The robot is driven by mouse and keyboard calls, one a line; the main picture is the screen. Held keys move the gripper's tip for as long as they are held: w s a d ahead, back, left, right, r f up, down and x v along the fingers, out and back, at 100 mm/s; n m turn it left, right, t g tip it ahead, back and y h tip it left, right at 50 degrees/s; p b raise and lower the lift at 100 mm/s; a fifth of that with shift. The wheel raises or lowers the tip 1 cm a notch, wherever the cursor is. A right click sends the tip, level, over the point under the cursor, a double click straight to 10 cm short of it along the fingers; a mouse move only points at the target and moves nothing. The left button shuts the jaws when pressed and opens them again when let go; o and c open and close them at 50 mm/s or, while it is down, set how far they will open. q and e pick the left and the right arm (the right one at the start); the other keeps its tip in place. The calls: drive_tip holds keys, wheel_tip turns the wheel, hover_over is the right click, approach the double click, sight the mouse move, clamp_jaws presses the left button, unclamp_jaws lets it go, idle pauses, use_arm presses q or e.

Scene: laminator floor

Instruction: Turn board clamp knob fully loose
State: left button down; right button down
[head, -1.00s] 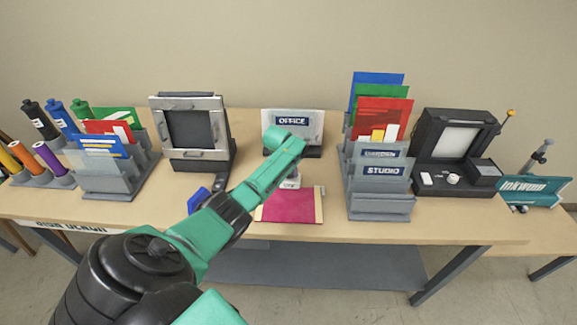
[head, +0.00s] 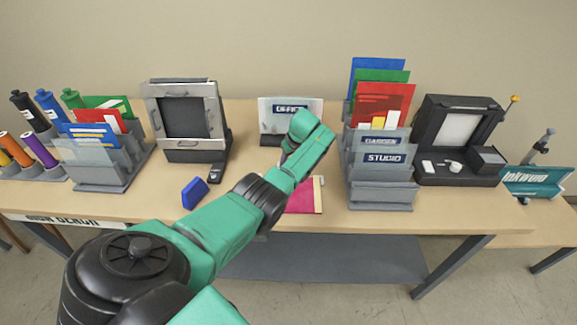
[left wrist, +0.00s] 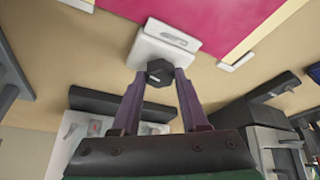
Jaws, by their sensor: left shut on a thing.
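The board clamp is a white block (left wrist: 155,48) with a dark, faceted knob (left wrist: 159,72), seen in the left wrist view beside the magenta board (left wrist: 200,15). My left gripper (left wrist: 161,80) has its two purple-grey fingers on either side of the knob and is shut on it. In the head view my green arm hides the clamp, the knob and the gripper. Only part of the magenta board (head: 304,198) shows there, on the table to the right of my arm. How far the knob is turned I cannot tell. My right gripper is in neither view.
A blue block (head: 194,192) lies on the table (head: 120,205) left of my arm. A grey-framed screen (head: 186,118) stands behind it, the OFFICE sign (head: 287,112) at the back. The grey sorter (head: 383,185) and black machine (head: 458,140) stand right.

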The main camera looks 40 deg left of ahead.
use_arm(q)
drive_tip(key=shift+w+f+n+g+b, duration=0.15)
drive_tip(key=shift+n+g+b, duration=0.25)
drive_tip(key=shift+n+b, duration=0.95)
drive_tip(key=shift+r+b, duration=0.2)
drive_tip(key=shift+b, duration=0.4)
drive_tip(key=shift+c, duration=2.1)
unclamp_jaws()
drive_tip(key=w+b+v, duration=0.1)
drive_tip(key=v, duration=1.3)
drive_tip(key=shift+s+d+r, duration=0.2)
drive_tip(key=shift+s, duration=0.2)
